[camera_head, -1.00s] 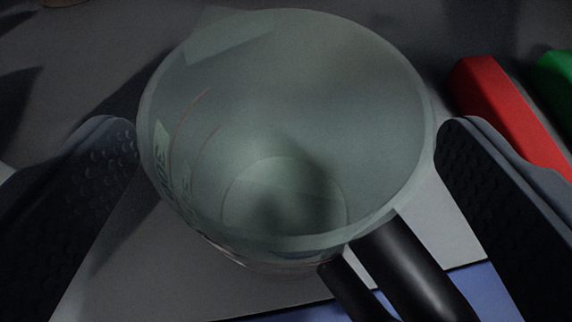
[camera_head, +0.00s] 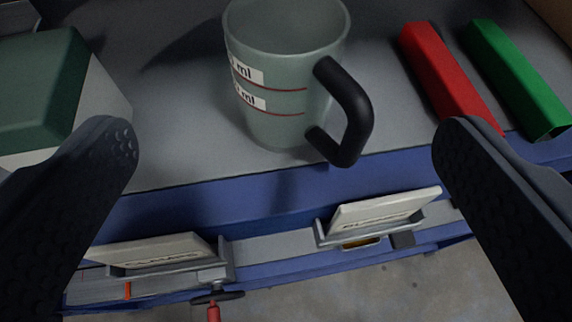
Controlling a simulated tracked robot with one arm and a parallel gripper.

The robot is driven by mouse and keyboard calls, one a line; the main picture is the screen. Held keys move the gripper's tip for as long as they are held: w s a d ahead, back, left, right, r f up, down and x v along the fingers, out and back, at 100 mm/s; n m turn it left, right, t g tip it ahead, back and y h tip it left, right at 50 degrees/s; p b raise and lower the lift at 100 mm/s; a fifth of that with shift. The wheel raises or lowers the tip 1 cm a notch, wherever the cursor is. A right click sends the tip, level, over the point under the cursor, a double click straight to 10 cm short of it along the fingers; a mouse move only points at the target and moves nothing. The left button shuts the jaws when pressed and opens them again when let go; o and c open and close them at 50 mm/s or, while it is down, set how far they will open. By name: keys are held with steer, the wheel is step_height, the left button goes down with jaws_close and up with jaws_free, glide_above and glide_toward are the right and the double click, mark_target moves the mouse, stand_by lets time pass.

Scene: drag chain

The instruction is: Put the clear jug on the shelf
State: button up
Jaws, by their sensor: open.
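The clear jug (camera_head: 275,75) is a greenish see-through cup with white volume labels, red lines and a black handle (camera_head: 352,112). It stands upright on a grey surface (camera_head: 185,150) near its blue front edge, in the upper middle of the view. My gripper (camera_head: 286,145) is open and empty, with one dark finger at each side of the picture. The jug is ahead of the fingers and apart from both. I cannot tell whether the grey surface is the shelf.
A red bar (camera_head: 447,75) and a green bar (camera_head: 515,78) lie right of the jug. A green-topped white box (camera_head: 45,95) is at the left. Label holders with cards (camera_head: 385,208) stick out below the blue edge (camera_head: 240,195), with concrete floor (camera_head: 400,290) beneath.

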steer(key=shift+s+r, duration=0.1)
steer(key=shift+s, duration=0.15)
step_height(320, 180, up, 11)
steer(key=w+d+y, duration=0.1)
steer(key=y, duration=0.1)
steer(key=s+d+r+h, duration=0.1)
steer(key=s+d+r, duration=0.2)
steer(key=d+r, duration=0.3)
steer(key=s+d+r+t+h, duration=0.1)
steer(key=s+d+r, duration=0.3)
steer(key=r, duration=0.7)
steer(key=s+d+r+m+t+h, duration=0.1)
steer(key=s+d+r, duration=0.2)
steer(key=d+r, duration=0.5)
steer(key=shift+s+d+r, duration=0.3)
steer(key=shift+d+r, duration=0.05)
steer(key=shift+r, duration=0.1)
step_height(320, 180, down, 12)
steer(key=b, duration=1.2)
